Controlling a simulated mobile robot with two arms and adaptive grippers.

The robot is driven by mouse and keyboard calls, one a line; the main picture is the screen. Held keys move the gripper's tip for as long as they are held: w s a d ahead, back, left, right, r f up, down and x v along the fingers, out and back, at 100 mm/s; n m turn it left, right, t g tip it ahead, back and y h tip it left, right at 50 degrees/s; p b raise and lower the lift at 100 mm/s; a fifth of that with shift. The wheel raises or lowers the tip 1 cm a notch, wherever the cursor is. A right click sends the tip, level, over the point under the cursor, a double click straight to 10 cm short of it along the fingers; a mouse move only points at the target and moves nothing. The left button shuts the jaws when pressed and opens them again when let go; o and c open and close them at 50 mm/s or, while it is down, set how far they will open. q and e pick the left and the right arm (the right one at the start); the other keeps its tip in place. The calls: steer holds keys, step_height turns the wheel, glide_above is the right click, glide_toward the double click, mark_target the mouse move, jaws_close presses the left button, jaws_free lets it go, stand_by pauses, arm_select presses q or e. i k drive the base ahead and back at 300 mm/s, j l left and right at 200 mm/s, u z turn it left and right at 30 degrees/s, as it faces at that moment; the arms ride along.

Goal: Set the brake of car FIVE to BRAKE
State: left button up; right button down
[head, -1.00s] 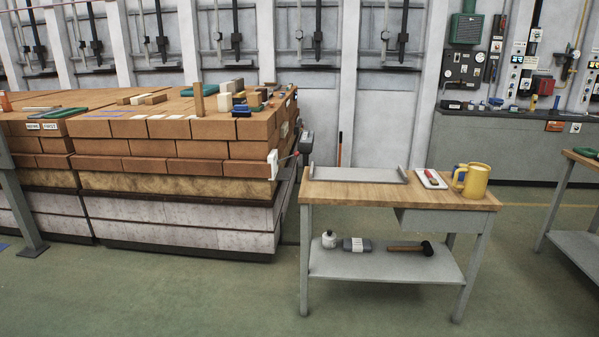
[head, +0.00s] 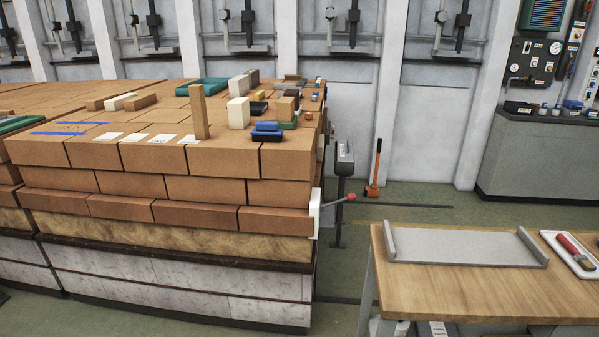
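A large kiln car stacked with brown bricks (head: 160,187) fills the left and middle of the head view. At its near right corner is a white plate (head: 315,220). A short lever with a red knob (head: 351,197) sticks out from this plate to the right, almost level and tilted slightly up. I cannot read any BRAKE marking or a car number here, so I cannot tell whether this is car FIVE. Neither of my grippers is in view.
A wooden-topped table (head: 460,290) with a grey tray (head: 460,245) stands at the lower right. A grey box on a post (head: 345,155) and an orange-based lever (head: 374,188) stand behind the knob. Green floor shows between car and table.

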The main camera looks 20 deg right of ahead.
mark_target(351, 197)
steer(key=i+z, duration=0.25)
steer(key=i, duration=0.2)
steer(key=i+z, duration=0.3)
steer(key=i, duration=0.15)
steer(key=i+j+z, duration=0.25)
steer(key=i, duration=0.2)
steer(key=i+j+z, duration=0.1)
steer(key=i+z, duration=0.15)
steer(key=i, duration=0.15)
